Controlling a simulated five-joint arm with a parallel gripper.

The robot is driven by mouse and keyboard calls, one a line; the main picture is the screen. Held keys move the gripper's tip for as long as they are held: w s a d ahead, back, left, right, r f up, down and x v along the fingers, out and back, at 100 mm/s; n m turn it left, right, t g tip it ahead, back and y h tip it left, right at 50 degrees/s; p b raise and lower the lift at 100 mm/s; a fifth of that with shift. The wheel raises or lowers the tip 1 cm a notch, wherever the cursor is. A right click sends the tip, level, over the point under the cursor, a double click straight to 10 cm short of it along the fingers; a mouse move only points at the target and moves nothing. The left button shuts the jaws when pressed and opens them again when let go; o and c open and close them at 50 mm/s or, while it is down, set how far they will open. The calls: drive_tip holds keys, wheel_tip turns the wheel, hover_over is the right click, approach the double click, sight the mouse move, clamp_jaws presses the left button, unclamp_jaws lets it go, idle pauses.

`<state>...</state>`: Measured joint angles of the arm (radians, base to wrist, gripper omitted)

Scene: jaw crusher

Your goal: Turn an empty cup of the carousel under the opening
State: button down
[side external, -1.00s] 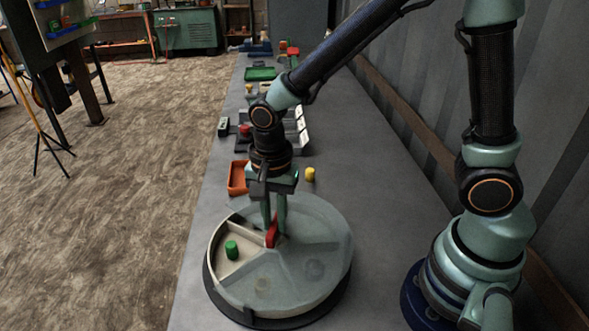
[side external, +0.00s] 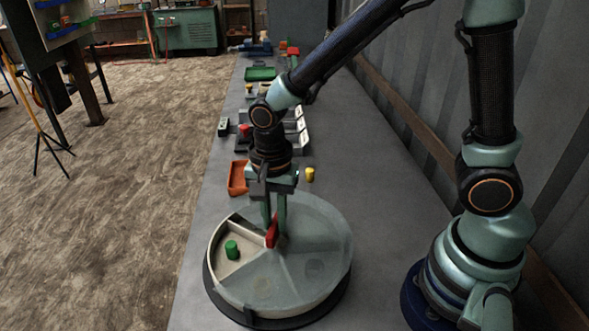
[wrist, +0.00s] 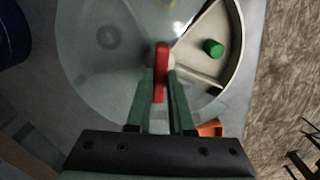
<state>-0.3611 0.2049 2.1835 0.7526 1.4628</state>
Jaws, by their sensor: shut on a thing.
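The round carousel (side external: 318,240) stands on the bench under a cloudy see-through cover; it also fills the upper part of the wrist view (wrist: 105,75). The cover's wedge-shaped opening is on the left in the side view. A green cylinder (side external: 232,249) stands in the pale cup showing through it, and also shows in the wrist view (wrist: 213,48). A divider crosses the opening near its far edge. My gripper (side external: 273,228) points down at the middle, shut on the red handle (wrist: 161,72). Dim round shapes show under the cover; I cannot tell what they are.
Farther along the bench are a green tray (side external: 261,74) and other small items. Bare bench lies to the carousel's right.

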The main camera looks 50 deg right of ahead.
drive_tip(key=shift+m, duration=8.8)
drive_tip(key=c, duration=0.8)
unclamp_jaws()
